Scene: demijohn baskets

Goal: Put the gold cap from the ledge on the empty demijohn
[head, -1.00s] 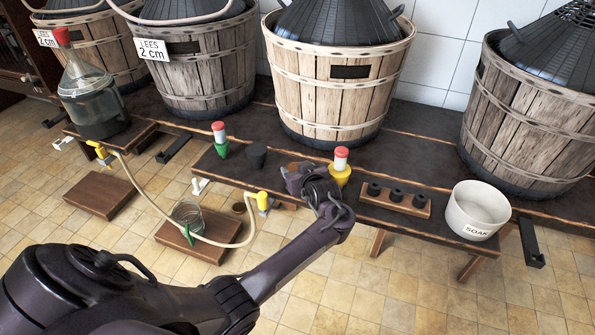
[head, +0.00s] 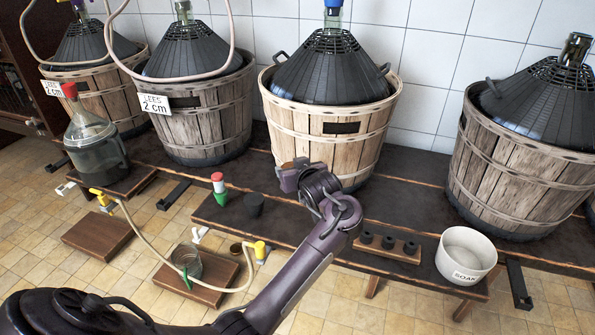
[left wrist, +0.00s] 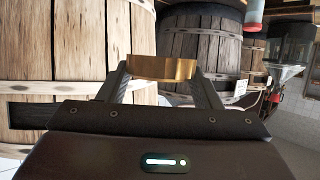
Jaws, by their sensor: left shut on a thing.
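My left gripper (head: 290,176) is raised above the dark ledge, in front of the third basket from the left. In the left wrist view it is shut on the gold cap (left wrist: 163,68), a short gold band between the two fingers. Demijohns with black covers stand in wooden baskets. The right-hand demijohn (head: 575,50) shows a bare, greenish glass neck with nothing seen on it. The third demijohn (head: 333,15) has a blue piece at its neck. How full the covered demijohns are is hidden. My right gripper is out of view.
The ledge (head: 290,222) holds a green-and-red stopper (head: 218,183), a dark cup (head: 254,205), a rack of black bungs (head: 388,243) and a white SOAK bowl (head: 466,255). A red-capped glass jug (head: 92,140) stands left. A hose runs to a jar (head: 187,262) on a low block.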

